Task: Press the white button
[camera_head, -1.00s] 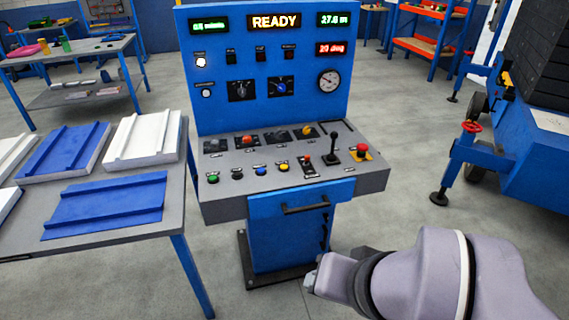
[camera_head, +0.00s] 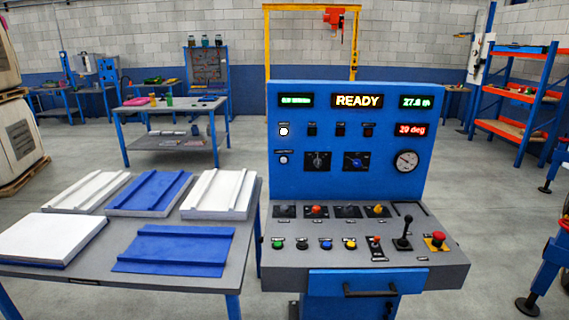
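The blue and grey control panel (camera_head: 350,180) stands right of centre, with an orange READY display (camera_head: 359,101). On its upright face, at the left, is a bright white round light or button (camera_head: 284,131). Below it is a smaller, pale round button or lamp (camera_head: 284,159). I cannot tell from here which of the two is a push button. The sloped desk carries a green button (camera_head: 278,244), a dark one (camera_head: 302,244), a blue one (camera_head: 326,245) and a yellow one (camera_head: 350,244). My gripper is out of view.
A black joystick (camera_head: 403,236) and red mushroom button (camera_head: 437,239) sit at the desk's right. A grey table (camera_head: 160,267) with several white and blue panels stands close on the left. Orange shelving (camera_head: 515,95) is at the back right. Floor is free between panel and shelving.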

